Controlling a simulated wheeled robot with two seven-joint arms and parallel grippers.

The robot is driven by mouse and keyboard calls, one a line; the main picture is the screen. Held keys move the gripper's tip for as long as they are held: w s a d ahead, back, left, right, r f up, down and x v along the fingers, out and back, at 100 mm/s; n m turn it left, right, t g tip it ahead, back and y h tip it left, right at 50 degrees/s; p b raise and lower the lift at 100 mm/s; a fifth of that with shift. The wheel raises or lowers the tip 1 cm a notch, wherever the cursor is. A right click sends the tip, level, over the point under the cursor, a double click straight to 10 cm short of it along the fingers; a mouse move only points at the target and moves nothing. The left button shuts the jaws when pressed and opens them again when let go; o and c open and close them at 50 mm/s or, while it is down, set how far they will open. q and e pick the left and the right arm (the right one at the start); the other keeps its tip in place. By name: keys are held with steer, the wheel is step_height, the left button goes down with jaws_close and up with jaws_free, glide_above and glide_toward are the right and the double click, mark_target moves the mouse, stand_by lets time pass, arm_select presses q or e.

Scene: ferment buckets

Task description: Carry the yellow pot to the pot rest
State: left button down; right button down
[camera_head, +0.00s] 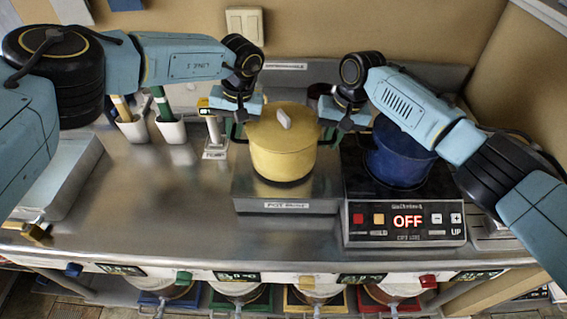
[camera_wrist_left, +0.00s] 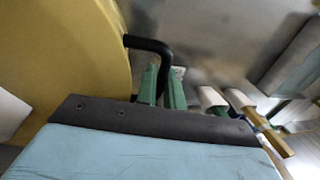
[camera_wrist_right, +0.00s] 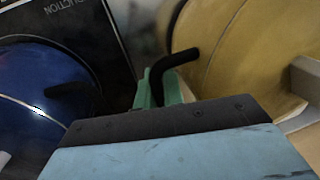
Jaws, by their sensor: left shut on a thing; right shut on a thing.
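The yellow pot (camera_head: 284,150), with a lid and a pale knob, is upright over the metal block labelled as the pot rest (camera_head: 287,205). I cannot tell whether its base touches the rest. My left gripper (camera_head: 240,120) is shut on the pot's left black handle, which shows in the left wrist view (camera_wrist_left: 152,44). My right gripper (camera_head: 334,122) is shut on the right black handle, seen between green fingertips in the right wrist view (camera_wrist_right: 172,62). The pot's far side is hidden.
A blue pot (camera_head: 400,158) stands on the induction hob (camera_head: 403,222), whose display reads OFF, close to the right arm. White cups (camera_head: 172,130) with tools stand at the back left. A metal tray (camera_head: 60,180) lies at far left.

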arm_select(q)
steer(key=shift+a+f+b, duration=0.1)
steer(key=shift+f+b, duration=0.45)
steer(key=shift+f, duration=0.05)
arm_select(e)
steer(key=shift+d+f, duration=0.1)
steer(key=shift+f, duration=0.5)
arm_select(q)
steer(key=c, duration=1.9)
jaws_free()
steer(key=shift+f, duration=0.1)
arm_select(e)
steer(key=c, duration=1.9)
jaws_free()
steer(key=shift+f, duration=0.1)
arm_select(q)
steer(key=o, duration=0.4)
arm_select(e)
steer(key=o, duration=0.4)
